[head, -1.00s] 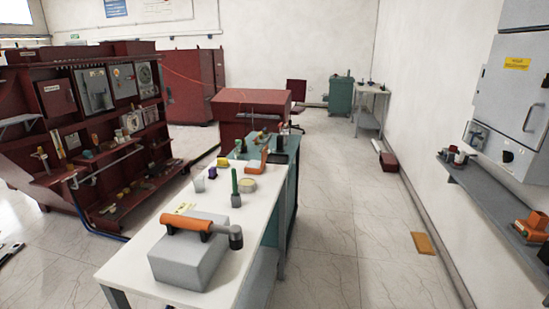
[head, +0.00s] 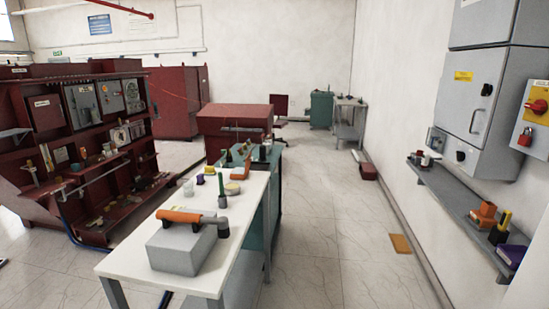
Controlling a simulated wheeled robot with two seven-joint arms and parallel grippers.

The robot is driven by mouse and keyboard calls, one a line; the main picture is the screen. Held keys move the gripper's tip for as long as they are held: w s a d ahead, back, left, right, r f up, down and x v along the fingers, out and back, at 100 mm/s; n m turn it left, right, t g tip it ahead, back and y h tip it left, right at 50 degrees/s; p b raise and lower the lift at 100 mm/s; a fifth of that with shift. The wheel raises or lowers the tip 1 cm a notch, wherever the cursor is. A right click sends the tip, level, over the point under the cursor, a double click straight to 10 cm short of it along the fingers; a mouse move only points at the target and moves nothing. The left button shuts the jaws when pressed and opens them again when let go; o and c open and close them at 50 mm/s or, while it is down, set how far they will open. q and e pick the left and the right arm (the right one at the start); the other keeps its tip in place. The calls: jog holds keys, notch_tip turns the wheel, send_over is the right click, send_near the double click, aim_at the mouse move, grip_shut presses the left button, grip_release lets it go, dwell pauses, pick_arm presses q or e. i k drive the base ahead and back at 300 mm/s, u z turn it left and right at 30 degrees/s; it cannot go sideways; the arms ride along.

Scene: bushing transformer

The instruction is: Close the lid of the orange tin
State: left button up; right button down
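Two orange objects could be the tin, and both are too small to tell for sure. One orange object (head: 241,172) stands toward the far end of the white table, with a part that seems to rise at an angle like a raised lid. The other orange object (head: 484,215) sits on the grey wall shelf at the right, with a narrower upper part standing on a wider base. Neither of my grippers is in the head view.
The white table (head: 130,262) bears a grey block (head: 181,250) with an orange-handled tool (head: 188,217) on it. The grey shelf (head: 445,198) also holds a purple item (head: 512,256) and a black holder (head: 498,236).

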aim_at(248, 160)
jog(key=z, duration=0.6)
jog(key=i, duration=2.65)
jog(key=u, duration=1.45)
jog(key=i, duration=0.75)
jog(key=u, duration=0.8)
